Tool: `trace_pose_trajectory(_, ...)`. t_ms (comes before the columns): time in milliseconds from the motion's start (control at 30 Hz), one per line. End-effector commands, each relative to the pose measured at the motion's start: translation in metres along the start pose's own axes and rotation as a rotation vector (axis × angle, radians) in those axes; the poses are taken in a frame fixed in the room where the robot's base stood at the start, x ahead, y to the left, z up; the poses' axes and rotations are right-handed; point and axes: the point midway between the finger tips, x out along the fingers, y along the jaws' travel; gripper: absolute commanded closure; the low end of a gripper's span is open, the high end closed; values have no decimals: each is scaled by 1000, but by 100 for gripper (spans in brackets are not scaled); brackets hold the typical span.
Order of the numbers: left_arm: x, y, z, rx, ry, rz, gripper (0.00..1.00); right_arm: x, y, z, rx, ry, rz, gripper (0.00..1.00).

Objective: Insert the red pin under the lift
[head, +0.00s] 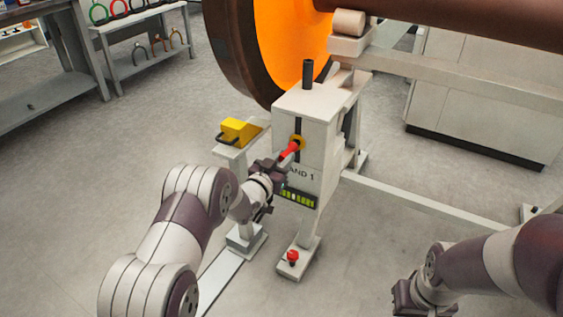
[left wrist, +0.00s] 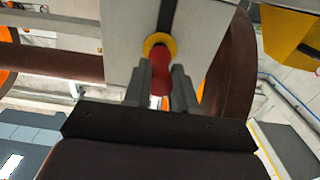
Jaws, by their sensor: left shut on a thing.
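The red pin (head: 289,150) is held by my left gripper (head: 277,164) in front of the lift stand (head: 312,115) marked "AND 1". In the left wrist view the red pin (left wrist: 160,75) sits between the two grey fingers of my left gripper (left wrist: 160,90). Its far end is at the yellow ring (left wrist: 159,43) around the hole in the stand's face. I cannot tell how deep the tip is. A dark vertical slot runs above the ring. My right gripper (head: 411,297) is low at the right, apart from the stand; its fingers are not clear.
A wheel with an orange face (head: 285,45) and a brown axle (head: 450,20) rest above the stand. A yellow box (head: 238,130) on a post is left of the stand. A red knob (head: 292,256) is on the foot. Floor at left is clear.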

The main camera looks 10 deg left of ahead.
Motion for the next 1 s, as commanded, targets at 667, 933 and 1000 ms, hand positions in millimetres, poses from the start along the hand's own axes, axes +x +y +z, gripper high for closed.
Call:
trace_pose_trajectory(667,17,0,0,1,2,0,100,10,0,1,0,0,0,100)
trace_pose_trajectory(933,24,0,0,0,1,0,100,14,0,2,0,0,0,100)
trace_pose_trajectory(1000,24,0,0,0,1,0,55,13,0,2,0,0,0,100)
